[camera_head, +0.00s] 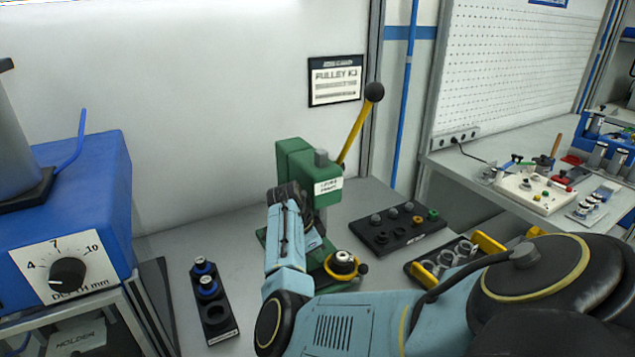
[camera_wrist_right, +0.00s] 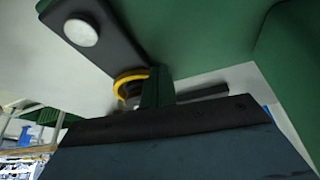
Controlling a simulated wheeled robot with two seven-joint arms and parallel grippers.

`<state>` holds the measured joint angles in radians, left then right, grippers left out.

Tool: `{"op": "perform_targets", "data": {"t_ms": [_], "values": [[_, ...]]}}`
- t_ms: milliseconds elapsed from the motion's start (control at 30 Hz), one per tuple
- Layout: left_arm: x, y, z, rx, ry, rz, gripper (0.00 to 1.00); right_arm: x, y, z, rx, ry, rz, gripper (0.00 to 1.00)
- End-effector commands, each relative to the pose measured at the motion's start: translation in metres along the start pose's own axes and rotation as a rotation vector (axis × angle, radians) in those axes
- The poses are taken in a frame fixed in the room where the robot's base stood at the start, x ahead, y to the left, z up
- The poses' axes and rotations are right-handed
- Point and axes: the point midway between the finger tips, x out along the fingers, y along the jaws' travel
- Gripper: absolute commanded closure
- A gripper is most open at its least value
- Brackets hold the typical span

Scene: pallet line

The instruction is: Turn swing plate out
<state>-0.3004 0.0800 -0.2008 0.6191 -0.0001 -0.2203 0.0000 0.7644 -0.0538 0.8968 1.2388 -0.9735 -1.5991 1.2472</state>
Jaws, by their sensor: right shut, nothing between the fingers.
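The green press (camera_head: 296,160) stands on the table with a yellow lever ending in a black ball (camera_head: 374,92). My right gripper (camera_head: 285,192) is shut and empty, raised at the left side of the press, apart from the yellow-rimmed plate. The right wrist view shows green press parts, a dark plate with a silver bolt (camera_wrist_right: 82,32) and a yellow ring (camera_wrist_right: 130,86) close by. Contact there cannot be told. My left gripper is out of view.
A black holder with blue-ringed parts (camera_head: 208,290) is left of the press. A black tray of knobs (camera_head: 398,230) and a yellow-handled tray (camera_head: 488,243) stand to the right. A blue machine with a depth dial (camera_head: 68,272) fills the left.

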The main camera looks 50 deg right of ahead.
Motion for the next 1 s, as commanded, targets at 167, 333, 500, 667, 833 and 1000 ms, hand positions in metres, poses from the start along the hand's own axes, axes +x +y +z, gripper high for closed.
{"op": "perform_targets", "data": {"t_ms": [167, 333, 500, 667, 833, 1000], "values": [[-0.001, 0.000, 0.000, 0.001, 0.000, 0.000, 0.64, -0.029, -0.001, 0.005, -0.001, -0.004, -0.004, 1.00], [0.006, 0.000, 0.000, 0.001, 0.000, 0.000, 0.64, -0.042, 0.000, 0.047, -0.006, -0.004, -0.002, 1.00], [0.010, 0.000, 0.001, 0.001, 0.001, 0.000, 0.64, -0.056, 0.000, 0.082, -0.005, -0.003, -0.002, 1.00], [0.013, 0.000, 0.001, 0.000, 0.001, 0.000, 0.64, -0.065, 0.000, 0.103, -0.003, -0.003, -0.001, 1.00], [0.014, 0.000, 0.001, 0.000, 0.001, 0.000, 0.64, -0.070, 0.000, 0.112, -0.001, -0.001, -0.001, 1.00], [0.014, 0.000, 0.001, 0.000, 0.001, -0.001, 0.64, -0.070, 0.000, 0.113, -0.001, -0.001, -0.001, 1.00]]}}
